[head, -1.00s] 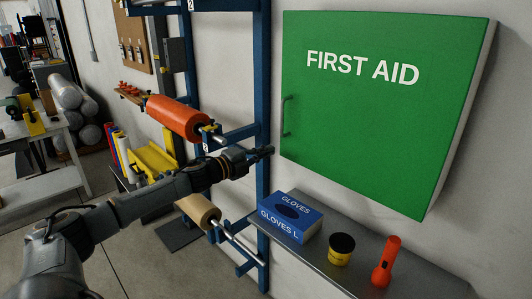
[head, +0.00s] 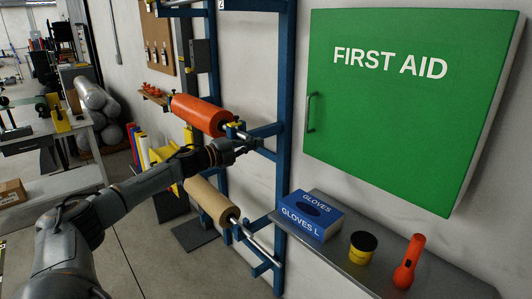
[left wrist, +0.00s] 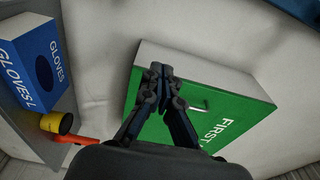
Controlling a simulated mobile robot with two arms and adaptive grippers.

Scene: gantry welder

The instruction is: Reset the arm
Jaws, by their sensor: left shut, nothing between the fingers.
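My left arm reaches in from the left in the head view. Its gripper (head: 250,146) is in front of the blue rack, left of the green first aid cabinet (head: 405,125) and apart from its handle (head: 312,112). In the left wrist view the fingers (left wrist: 160,72) are shut with nothing between them, and the cabinet (left wrist: 240,112) shows behind them. The cabinet door is closed. My right gripper is not in view.
A grey shelf (head: 378,272) under the cabinet holds a blue glove box (head: 310,216), a yellow-and-black tub (head: 362,248) and an orange flashlight (head: 409,262). The blue rack (head: 285,60) carries an orange roll (head: 200,114) and a brown roll (head: 211,202). Floor shows at lower left.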

